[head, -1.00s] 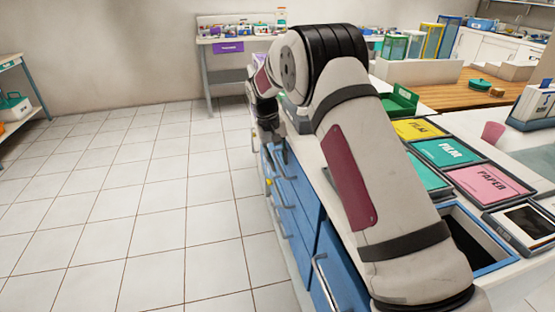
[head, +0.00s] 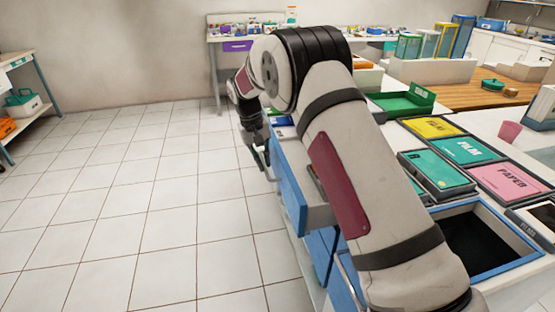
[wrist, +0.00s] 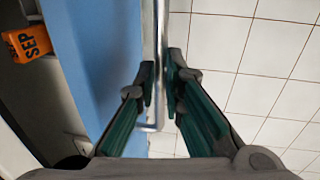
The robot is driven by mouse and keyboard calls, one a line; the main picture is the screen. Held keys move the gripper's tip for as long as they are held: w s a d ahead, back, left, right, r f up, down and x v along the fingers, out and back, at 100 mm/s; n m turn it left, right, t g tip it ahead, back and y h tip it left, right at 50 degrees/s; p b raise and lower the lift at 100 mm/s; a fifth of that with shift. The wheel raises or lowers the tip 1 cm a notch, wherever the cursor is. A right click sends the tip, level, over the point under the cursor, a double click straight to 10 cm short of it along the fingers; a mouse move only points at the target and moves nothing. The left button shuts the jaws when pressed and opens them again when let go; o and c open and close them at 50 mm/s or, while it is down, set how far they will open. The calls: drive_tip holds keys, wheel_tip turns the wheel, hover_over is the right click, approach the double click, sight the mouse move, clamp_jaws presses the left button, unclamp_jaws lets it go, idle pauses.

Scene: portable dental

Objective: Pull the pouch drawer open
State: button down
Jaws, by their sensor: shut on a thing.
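The blue drawer front (head: 289,190) stands out from the cabinet in the head view, so the drawer is pulled open. The blue front (wrist: 97,50) runs along the left of the handle.
The white tiled floor (head: 150,200) left of the drawer is clear. The counter holds a green tray (head: 405,103), a yellow film box (head: 433,127), a pink paper box (head: 510,181) and an open bin with a blue rim (head: 505,262). A side table stands at the far left.

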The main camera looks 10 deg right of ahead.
drive_tip(key=a+b, duration=0.1)
drive_tip(key=a, duration=1.2)
drive_tip(key=shift+a, duration=0.15)
drive_tip(key=c, duration=1.7)
unclamp_jaws()
drive_tip(key=r, duration=0.4)
drive_tip(key=a+r, duration=0.1)
drive_tip(key=r, duration=0.3)
drive_tip(key=a+r, duration=0.1)
drive_tip(key=r, duration=0.3)
drive_tip(key=shift+a, duration=0.1)
